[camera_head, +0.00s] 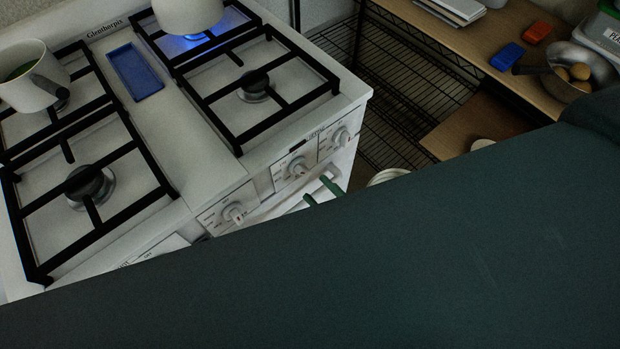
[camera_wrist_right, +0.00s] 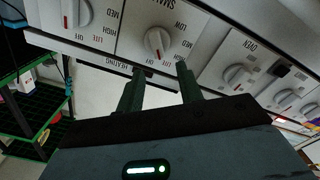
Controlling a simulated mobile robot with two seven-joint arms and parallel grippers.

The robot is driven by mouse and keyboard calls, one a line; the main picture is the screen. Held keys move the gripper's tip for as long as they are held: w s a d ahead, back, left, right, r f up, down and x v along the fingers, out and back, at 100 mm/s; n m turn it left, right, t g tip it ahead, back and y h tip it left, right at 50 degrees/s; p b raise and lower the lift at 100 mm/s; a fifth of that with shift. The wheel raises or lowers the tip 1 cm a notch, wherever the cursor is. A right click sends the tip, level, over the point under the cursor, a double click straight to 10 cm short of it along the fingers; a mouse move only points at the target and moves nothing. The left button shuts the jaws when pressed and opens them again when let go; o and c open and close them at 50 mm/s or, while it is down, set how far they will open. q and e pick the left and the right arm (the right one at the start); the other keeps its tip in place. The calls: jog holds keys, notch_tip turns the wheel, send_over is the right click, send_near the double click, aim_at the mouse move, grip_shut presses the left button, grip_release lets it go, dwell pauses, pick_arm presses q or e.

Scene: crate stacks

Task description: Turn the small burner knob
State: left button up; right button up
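The small burner knob (camera_wrist_right: 158,40) is a white round knob with a red mark, under a label reading "SMALL" that appears upside down in the right wrist view. In the head view I take it to be the middle visible front knob (camera_head: 298,167). My right gripper (camera_wrist_right: 160,70) has two green fingers apart with nothing between them. The fingertips are just below the knob in the wrist picture, apparently not around it. In the head view the right gripper (camera_head: 322,190) shows as green tips near the stove front. My left gripper is not in view.
Other knobs flank it: one at the wrist view's left (camera_wrist_right: 75,12) and an oven knob (camera_wrist_right: 238,76). A wire shelf (camera_head: 420,75) stands right. My dark arm hides the lower head view.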

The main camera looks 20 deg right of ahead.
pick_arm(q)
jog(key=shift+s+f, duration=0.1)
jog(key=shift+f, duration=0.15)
pick_arm(e)
jog(key=v, duration=0.2)
jog(key=shift+s+d, duration=0.15)
jog(key=shift+s, duration=0.2)
dwell(1.4)
